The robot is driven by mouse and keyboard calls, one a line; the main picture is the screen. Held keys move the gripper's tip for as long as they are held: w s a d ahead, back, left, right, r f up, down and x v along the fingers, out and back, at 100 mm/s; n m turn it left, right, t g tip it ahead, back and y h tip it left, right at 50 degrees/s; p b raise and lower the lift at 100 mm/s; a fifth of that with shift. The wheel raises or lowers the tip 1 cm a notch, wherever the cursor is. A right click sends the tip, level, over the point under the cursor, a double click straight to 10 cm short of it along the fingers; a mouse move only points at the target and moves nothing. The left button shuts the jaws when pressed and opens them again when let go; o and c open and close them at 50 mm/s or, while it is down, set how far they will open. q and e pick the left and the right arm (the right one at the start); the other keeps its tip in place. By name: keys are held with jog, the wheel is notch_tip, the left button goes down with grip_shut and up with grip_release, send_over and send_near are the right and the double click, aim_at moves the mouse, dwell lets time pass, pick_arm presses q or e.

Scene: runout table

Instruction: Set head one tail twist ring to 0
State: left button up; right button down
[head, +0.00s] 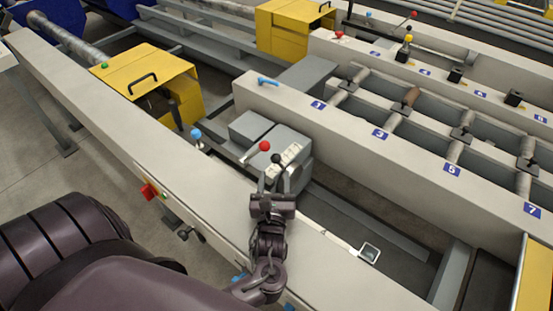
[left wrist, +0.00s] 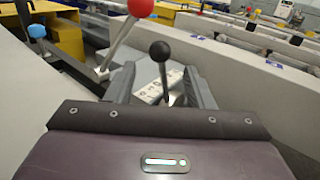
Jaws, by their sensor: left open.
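A grey machine head (head: 297,145) stands between two beige rails, with a pale marked plate (head: 285,165) on it. In the left wrist view this plate (left wrist: 160,86) shows partly, behind a lever with a black ball knob (left wrist: 160,51). The black knob also shows in the head view (head: 276,158). A red-ball lever (head: 265,146) is just left of it; it also shows in the left wrist view (left wrist: 141,8). My left gripper (head: 272,190) is open, its fingers (left wrist: 161,90) either side of the black-knob lever. I cannot make out a twist ring or its setting. My right gripper is not in view.
A blue-knob lever (head: 196,134) stands left of the head. A yellow cover (head: 150,80) with a black handle is at the upper left. A red button (head: 149,191) is on the near rail. Numbered blue plates (head: 380,134) mark the far rail.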

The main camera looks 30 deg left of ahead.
aim_at(276, 163)
pick_arm(q)
jog(key=x, duration=0.7)
jog(key=shift+w+a+p, duration=0.2)
jog(key=shift+w+p, duration=0.1)
grip_shut()
